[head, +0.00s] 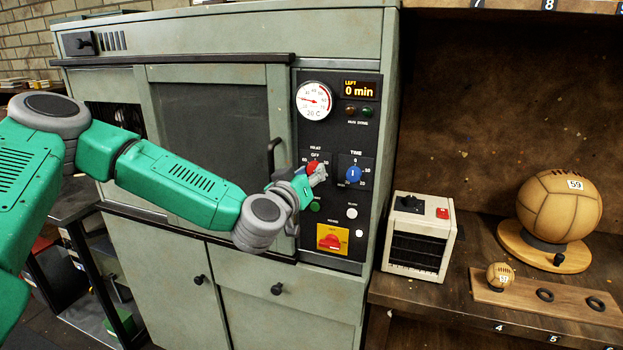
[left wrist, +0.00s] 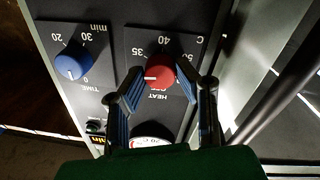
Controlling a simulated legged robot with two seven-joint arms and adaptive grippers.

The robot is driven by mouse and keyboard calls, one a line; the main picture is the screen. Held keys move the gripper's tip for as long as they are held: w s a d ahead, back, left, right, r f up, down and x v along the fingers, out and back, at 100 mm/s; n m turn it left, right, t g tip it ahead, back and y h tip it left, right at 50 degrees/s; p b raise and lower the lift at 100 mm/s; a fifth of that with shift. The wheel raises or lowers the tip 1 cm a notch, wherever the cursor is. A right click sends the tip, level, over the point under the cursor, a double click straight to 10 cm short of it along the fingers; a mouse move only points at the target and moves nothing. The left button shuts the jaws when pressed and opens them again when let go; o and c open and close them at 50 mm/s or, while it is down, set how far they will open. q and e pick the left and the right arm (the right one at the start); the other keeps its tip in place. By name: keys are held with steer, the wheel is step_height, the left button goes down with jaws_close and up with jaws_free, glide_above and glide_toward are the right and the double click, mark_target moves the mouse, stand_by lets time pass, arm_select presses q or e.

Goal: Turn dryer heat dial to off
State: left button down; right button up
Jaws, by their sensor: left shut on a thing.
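The red heat dial (head: 312,167) sits on the dryer's black control panel, under the HEAT and OFF lettering. My left gripper (head: 317,174) reaches it from the left and partly hides it. In the left wrist view, which looks upside down, the red dial (left wrist: 160,72) is between the two blue-grey fingers of my left gripper (left wrist: 161,82), shut on it. A white pointer line on the dial points left there, away from the HEAT lettering below it. Numbers such as 35 and 40 show above it. My right gripper is not in view.
The blue time dial (head: 354,173) is close on the right. A red-yellow switch (head: 331,239) is below, a round gauge (head: 314,100) above. The display (head: 360,89) reads 0 min. A door handle (head: 272,156) stands out left of the panel. A small heater (head: 419,236) is at right.

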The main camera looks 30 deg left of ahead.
arm_select(q)
steer(key=n+b, duration=0.2)
steer(key=n, duration=0.2)
steer(key=shift+a+f, duration=0.1)
steer(key=n+b, duration=0.3)
steer(key=n, duration=0.1)
steer(key=shift+n+y+b, duration=0.3)
steer(key=shift+b, duration=0.1)
steer(key=n+b, duration=0.3)
steer(key=n, duration=0.1)
steer(key=shift+f+n+b, duration=0.15)
steer(key=shift+n+b, duration=0.15)
steer(key=shift+n, duration=0.1)
steer(key=shift+n+y+b, duration=0.3)
steer(key=shift+n+b, duration=1.1)
steer(key=shift+n, duration=0.6)
steer(key=shift+f, duration=0.1)
steer(key=c, duration=1.3)
jaws_free()
steer(key=shift+o, duration=0.2)
steer(key=shift+a, duration=0.1)
